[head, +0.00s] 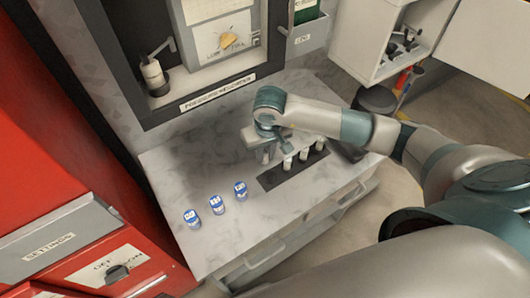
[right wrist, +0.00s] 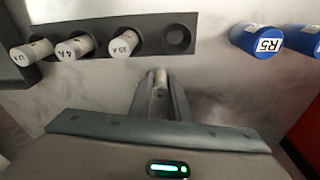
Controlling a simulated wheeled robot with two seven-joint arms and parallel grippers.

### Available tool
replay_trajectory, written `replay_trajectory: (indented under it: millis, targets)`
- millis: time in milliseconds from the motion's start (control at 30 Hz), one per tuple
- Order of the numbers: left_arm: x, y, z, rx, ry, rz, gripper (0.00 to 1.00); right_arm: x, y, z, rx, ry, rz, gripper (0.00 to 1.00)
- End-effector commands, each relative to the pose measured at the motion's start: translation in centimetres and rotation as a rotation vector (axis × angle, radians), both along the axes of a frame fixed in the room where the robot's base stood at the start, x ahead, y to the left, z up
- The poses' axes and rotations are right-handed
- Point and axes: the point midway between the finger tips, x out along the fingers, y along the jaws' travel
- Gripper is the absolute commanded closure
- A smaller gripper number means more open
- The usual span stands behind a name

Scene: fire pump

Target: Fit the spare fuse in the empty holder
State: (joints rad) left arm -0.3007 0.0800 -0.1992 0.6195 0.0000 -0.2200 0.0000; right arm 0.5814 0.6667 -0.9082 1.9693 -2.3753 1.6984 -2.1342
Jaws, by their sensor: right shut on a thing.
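A dark holder strip (head: 267,181) lies on the marble counter, and it also shows in the right wrist view (right wrist: 150,22). Three white labelled fuses stand in its sockets, one of them the end fuse (right wrist: 124,44) beside the bare socket. The empty holder (right wrist: 177,38) is the round socket at the strip's right end in the wrist view. My right gripper (right wrist: 160,85) is shut on the spare fuse (right wrist: 161,79), a pale small cylinder mostly hidden between the fingers. The fuse is apart from the empty holder, in front of it. My left gripper is not in view.
Several blue-and-white labelled cylinders stand in a row left of the strip, such as this one (head: 216,205). A recessed wall panel (head: 222,38) rises behind the counter. Red cabinets (head: 60,190) stand at left. Bare counter (head: 225,240) lies in front.

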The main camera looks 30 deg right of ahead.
Motion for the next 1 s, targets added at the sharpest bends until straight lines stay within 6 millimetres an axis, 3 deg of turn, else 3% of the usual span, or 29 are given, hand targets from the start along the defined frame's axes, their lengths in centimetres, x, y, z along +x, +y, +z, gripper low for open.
replay_trajectory:
  millis: [133, 167, 233, 767, 1000]
  targets:
    - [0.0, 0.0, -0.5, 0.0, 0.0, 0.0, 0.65, 0.0, 0.0, -0.4, 0.0, -0.001, 0.0, 1.0]
    - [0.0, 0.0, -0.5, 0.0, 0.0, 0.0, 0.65, 0.0, 0.0, -0.3, 0.0, 0.0, 0.0, 0.81]
    - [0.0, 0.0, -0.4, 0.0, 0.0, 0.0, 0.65, 0.0, 0.0, -0.2, 0.0, 0.0, 0.0, 0.65]
    - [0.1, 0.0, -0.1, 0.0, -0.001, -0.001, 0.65, 0.0, 0.0, 0.3, 0.0, -0.001, 0.0, 0.65]
    - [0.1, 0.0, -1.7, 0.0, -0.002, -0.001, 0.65, -0.2, 0.0, 3.3, 0.0, -0.006, 0.001, 0.65]
